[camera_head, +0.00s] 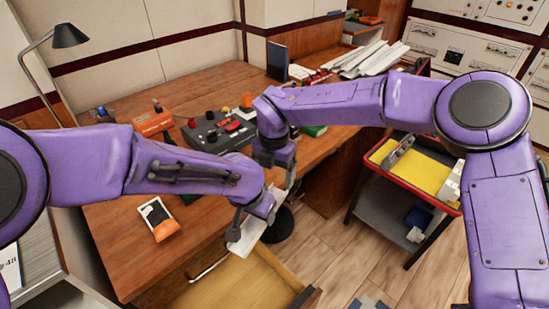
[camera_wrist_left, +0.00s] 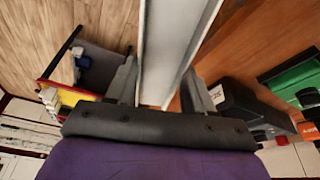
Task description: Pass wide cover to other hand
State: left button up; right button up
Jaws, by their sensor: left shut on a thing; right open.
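The wide cover (camera_head: 247,237) is a pale, long, channel-shaped piece. My left gripper (camera_head: 238,222) is shut on it above the desk's front edge and the open drawer. In the left wrist view the cover (camera_wrist_left: 172,45) runs away from between the two fingers of the left gripper (camera_wrist_left: 160,92). My right gripper (camera_head: 282,183) is open, pointing down just above and to the right of the left gripper in the head view. Its fingers are partly hidden by the left arm, and I cannot tell whether it touches the cover.
The wooden desk (camera_head: 122,235) holds a black control box (camera_head: 215,133), an orange box (camera_head: 152,122) and an orange-and-white packet (camera_head: 158,218). An open drawer (camera_head: 240,288) juts out in front. A red-rimmed cart (camera_head: 425,172) with a yellow top stands at right.

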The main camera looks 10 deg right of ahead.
notch_tip(320, 180, down, 6)
jog(key=shift+r, duration=0.25)
jog(key=c, duration=1.1)
pick_arm(q)
jog(key=o, duration=1.1)
jog(key=shift+d, duration=0.1)
pick_arm(e)
jog(key=shift+c, duration=0.2)
pick_arm(q)
jog(key=shift+o, duration=0.2)
